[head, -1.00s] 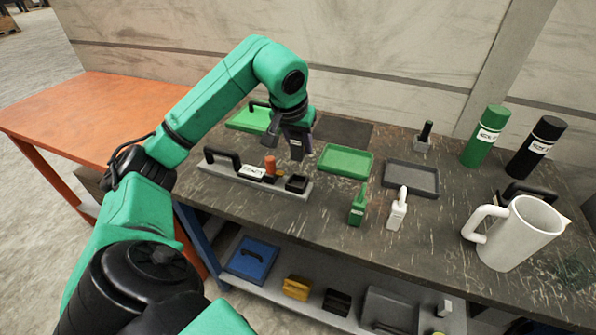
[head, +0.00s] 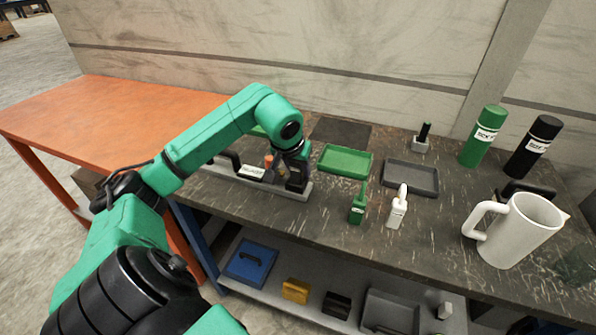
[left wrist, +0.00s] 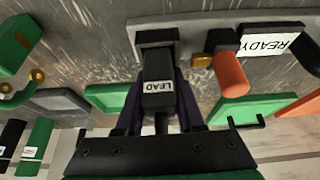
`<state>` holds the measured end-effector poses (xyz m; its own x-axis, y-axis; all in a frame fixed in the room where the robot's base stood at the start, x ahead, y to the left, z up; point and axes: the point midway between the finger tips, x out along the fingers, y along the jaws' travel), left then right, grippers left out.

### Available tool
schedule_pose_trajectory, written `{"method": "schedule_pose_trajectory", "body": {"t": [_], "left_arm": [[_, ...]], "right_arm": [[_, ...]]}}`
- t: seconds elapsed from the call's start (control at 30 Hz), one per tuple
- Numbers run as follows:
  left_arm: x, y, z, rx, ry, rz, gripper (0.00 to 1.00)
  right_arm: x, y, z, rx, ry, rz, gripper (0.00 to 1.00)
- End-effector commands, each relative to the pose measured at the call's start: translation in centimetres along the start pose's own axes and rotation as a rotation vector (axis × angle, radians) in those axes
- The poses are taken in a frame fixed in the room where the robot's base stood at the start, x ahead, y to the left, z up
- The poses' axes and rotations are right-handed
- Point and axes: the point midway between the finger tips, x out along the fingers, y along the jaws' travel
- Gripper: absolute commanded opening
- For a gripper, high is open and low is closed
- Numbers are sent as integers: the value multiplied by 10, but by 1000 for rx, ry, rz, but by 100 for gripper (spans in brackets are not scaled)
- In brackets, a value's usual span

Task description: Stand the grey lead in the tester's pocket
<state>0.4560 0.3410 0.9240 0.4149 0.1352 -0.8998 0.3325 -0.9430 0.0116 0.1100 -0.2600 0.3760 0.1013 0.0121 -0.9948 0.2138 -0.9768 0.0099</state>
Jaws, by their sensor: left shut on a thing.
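The tester (head: 226,174) is a long grey base on the table with a black handle, a READY label (left wrist: 262,45), an orange lead (left wrist: 231,76) and a black pocket (left wrist: 157,36) at its right end in the head view. My left gripper (head: 291,163) points down over that end. It is shut on the grey lead (left wrist: 158,92), a dark block labelled LEAD. In the left wrist view the lead's far end overlaps the pocket. I cannot tell whether it is inside the pocket or just above it. My right gripper is not in view.
A green tray (head: 345,160) and a grey tray (head: 410,178) lie right of the tester. A white jug (head: 518,232) and two cylinders stand at the right. A dark mat (head: 340,133) lies behind.

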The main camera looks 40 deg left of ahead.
Motion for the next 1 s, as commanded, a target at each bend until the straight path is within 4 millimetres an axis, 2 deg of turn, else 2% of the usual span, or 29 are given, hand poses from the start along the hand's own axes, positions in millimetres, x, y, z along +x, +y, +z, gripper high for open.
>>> {"method": "schedule_pose_trajectory", "body": {"t": [0.03, 0.17, 0.2, 0.23, 0.27, 0.4, 0.53, 0.6, 0.83, 1.0], "left_arm": [[20, 0, 22, 8, -65, -11, 0], [20, 1, 22, 6, -67, -9, 0], [20, 1, 23, 6, -69, -9, 53], [20, 1, 23, 5, -69, -9, 64], [20, 1, 23, 5, -69, -9, 67], [18, 1, 22, 5, -69, -8, 67], [4, 2, 16, 5, -70, -5, 67], [-2, 1, 16, 8, -65, -10, 67], [-59, 0, 10, 9, -52, -14, 67], [-101, 1, 6, 9, -49, -11, 67]], "right_arm": [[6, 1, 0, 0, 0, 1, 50], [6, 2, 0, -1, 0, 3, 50], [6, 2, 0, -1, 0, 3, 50], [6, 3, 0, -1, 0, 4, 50], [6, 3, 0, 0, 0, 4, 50], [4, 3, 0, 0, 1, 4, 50], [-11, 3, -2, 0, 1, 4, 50], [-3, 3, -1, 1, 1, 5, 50], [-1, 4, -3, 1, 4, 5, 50], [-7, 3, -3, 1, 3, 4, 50]]}}
